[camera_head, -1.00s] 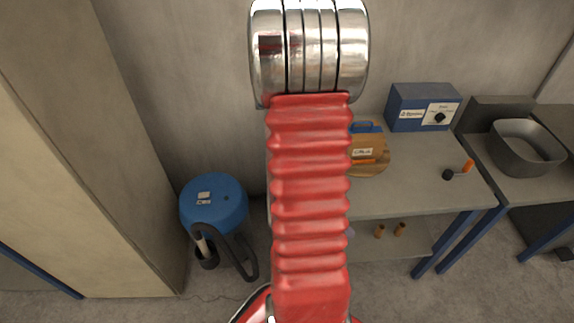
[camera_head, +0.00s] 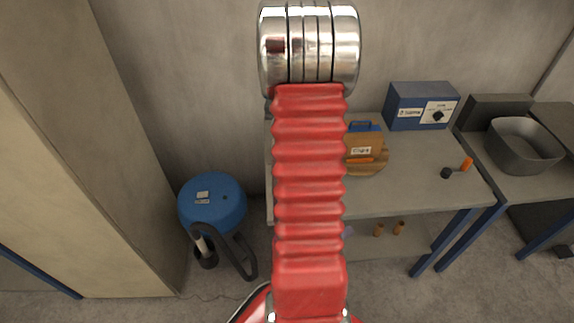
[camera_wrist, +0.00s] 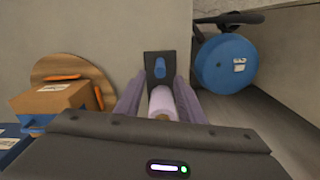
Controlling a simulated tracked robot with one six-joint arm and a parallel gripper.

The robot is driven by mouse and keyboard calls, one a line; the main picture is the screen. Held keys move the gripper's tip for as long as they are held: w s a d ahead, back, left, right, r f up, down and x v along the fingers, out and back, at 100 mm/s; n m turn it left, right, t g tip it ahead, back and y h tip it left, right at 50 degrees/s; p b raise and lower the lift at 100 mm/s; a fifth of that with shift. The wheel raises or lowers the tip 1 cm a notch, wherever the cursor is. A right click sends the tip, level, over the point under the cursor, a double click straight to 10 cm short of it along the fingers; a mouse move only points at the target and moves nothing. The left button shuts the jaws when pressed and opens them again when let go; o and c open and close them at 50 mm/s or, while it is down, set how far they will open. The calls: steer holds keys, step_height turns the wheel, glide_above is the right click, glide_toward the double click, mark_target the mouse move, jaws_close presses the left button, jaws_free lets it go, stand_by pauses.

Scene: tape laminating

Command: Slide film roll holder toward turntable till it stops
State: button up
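In the wrist view, the film roll holder (camera_wrist: 160,58) is a dark upright plate with a blue knob, and a pale lilac film roll (camera_wrist: 161,102) is in front of it. My gripper (camera_wrist: 160,82) has one grey-purple finger on each side of the roll, tips near the plate. The fingers look apart; contact is not clear. The turntable (camera_wrist: 95,75) is a round wooden disc to the left, with a brown box (camera_wrist: 52,100) on it. In the head view, the turntable (camera_head: 384,163) shows partly behind my red arm, which hides the holder and gripper.
A grey table (camera_head: 425,185) carries the turntable, a blue control box (camera_head: 421,106) and an orange-handled crank (camera_head: 458,170). A metal basin (camera_head: 523,147) stands at the right. A blue drum-shaped machine (camera_head: 212,200) is on the floor left of the table.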

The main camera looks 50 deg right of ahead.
step_height(320, 180, down, 10)
steer(key=shift+f, duration=0.2)
steer(key=shift+c, duration=0.2)
jaws_close()
stand_by(0.4)
